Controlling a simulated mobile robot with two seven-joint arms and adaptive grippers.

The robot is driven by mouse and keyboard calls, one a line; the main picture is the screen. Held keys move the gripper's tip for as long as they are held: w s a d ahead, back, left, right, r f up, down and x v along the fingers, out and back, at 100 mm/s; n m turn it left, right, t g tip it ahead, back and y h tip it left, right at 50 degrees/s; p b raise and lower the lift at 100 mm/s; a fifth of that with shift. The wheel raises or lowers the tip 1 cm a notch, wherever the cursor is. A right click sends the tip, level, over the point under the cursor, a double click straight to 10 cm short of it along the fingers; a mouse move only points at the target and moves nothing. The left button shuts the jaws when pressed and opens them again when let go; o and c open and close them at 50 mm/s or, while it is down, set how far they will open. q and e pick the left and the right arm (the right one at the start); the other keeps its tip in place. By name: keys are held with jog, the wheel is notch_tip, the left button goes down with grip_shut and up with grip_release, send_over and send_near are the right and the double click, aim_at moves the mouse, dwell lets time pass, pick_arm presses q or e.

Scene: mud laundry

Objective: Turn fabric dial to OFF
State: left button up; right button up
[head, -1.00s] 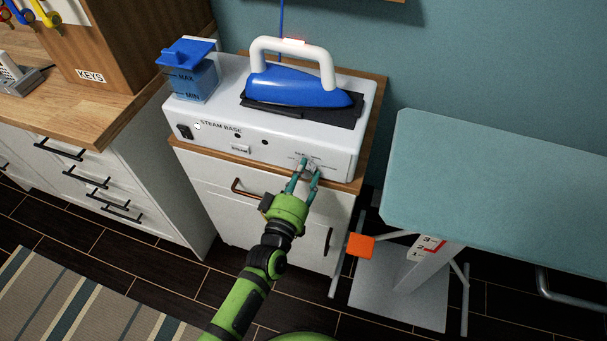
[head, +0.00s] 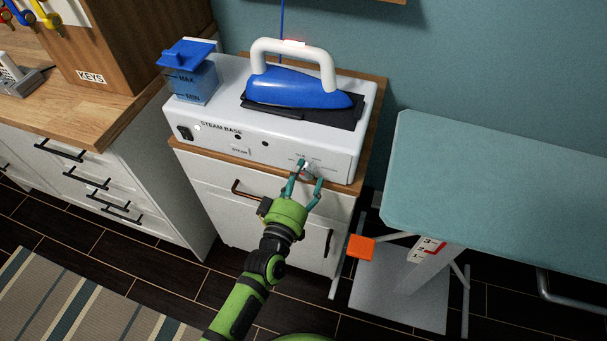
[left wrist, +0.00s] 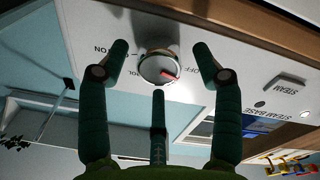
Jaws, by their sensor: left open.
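The steam base (head: 222,140) is a white box with the fabric dial (head: 306,167) at the right end of its front face. In the left wrist view, upside down, the dial (left wrist: 157,67) is a round pale knob with a red pointer mark. The mark lies towards the printed OFF at the right; other lettering at the left is partly hidden. My left gripper (head: 311,174) is open in front of the dial. In the wrist view its green fingers (left wrist: 160,52) stand either side of the knob, with visible gaps. My right gripper is not in view.
A blue iron (head: 300,88) with a white handle rests on the base, beside a blue water tank (head: 190,75). A white cabinet (head: 225,185) stands below. A teal ironing board (head: 490,180) is at the right, and a wooden counter (head: 70,105) at the left.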

pick_arm(q)
jog(key=v, duration=1.1)
jog(key=shift+a, duration=0.1)
jog(key=s+a+f+m+g+y, duration=0.1)
jog(key=s+a+f+m+g, duration=0.2)
jog(key=f, duration=1)
jog(key=s+a+f+m+g+y, duration=0.1)
jog(key=s+a+f+g, duration=0.3)
jog(key=f, duration=0.9)
jog(key=s+a+f+m+g+y, duration=0.1)
jog(key=s+a+f+g, duration=0.2)
jog(key=s+f, duration=0.2)
jog(key=s+a+f+m+g+y, duration=0.1)
jog(key=s+a+f+g, duration=0.2)
jog(key=s, duration=0.9)
jog(key=s+a+f+m+g+y, duration=0.1)
jog(key=s+a+f+g+y, duration=0.1)
jog(key=s+a+f, duration=0.3)
jog(key=s+f+g, duration=0.1)
jog(key=s+f, duration=0.2)
jog(key=shift+s+a, duration=0.15)
jog(key=shift+s, duration=0.15)
